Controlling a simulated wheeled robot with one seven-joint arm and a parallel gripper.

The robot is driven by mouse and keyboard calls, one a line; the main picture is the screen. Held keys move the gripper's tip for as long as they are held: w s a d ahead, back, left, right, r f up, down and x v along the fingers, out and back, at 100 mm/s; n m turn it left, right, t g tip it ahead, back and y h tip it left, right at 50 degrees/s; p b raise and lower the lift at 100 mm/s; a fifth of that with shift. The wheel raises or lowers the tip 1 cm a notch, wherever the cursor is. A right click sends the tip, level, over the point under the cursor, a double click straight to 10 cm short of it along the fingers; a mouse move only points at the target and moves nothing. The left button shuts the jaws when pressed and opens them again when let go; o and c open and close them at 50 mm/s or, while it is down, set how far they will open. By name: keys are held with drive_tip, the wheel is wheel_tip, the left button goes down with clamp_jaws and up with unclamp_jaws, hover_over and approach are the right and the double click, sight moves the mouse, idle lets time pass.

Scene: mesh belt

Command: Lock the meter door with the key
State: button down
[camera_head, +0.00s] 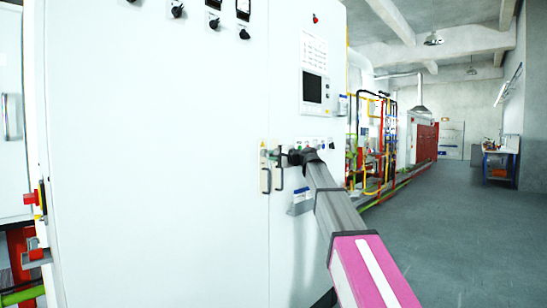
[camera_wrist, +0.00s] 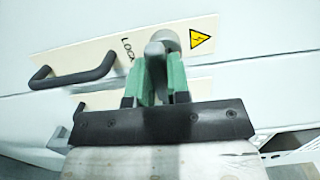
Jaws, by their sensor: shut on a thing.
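The meter door (camera_head: 160,150) is a large white cabinet door and stands closed. My gripper (camera_wrist: 155,62) has green fingers and is shut on the grey key (camera_wrist: 155,52). The key's head shows between the fingers, in front of a round grey lock (camera_wrist: 169,39) on a cream plate marked LOCK. How deep the key sits in the lock is hidden. A dark door handle (camera_wrist: 73,70) is left of the fingers. In the head view, my gripper (camera_head: 284,157) is at the door's right edge, beside the handle (camera_head: 265,180); the key is too small to tell there.
A yellow warning triangle (camera_wrist: 201,40) is right of the lock. The neighbouring panel carries a dark screen (camera_head: 313,88) and a small label holder (camera_head: 300,202). Coloured pipes (camera_head: 375,140) stand beyond the cabinet. The grey floor (camera_head: 460,220) at right is clear.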

drive_tip(key=shift+s+a+f, duration=0.1)
drive_tip(key=shift+a+f, duration=0.05)
drive_tip(key=c, duration=1)
unclamp_jaws()
drive_tip(key=v, duration=1)
drive_tip(key=s+d+f+n+g+h, duration=0.1)
drive_tip(key=s+d+f+h, duration=0.15)
drive_tip(key=f, duration=0.95)
drive_tip(key=s+d+f+g+h, duration=0.1)
drive_tip(key=s+d+f+h, duration=0.15)
drive_tip(key=f, duration=1.05)
drive_tip(key=s+d+f+n+g+h, duration=0.1)
drive_tip(key=s+f+g+h, duration=0.15)
drive_tip(key=f, duration=0.95)
drive_tip(key=s+d+f+n+g+h, duration=0.2)
drive_tip(key=s+d+f+h, duration=0.2)
drive_tip(key=s+f, duration=0.7)
drive_tip(key=s+d+f+n+g+h, duration=0.2)
drive_tip(key=s+d+f, duration=0.6)
drive_tip(key=s+f, duration=0.4)
wheel_tip(320, 180, down, 4)
drive_tip(key=shift+s+d+f+g+h, duration=0.15)
drive_tip(key=shift+s+g+h, duration=0.25)
drive_tip(key=shift+h, duration=0.65)
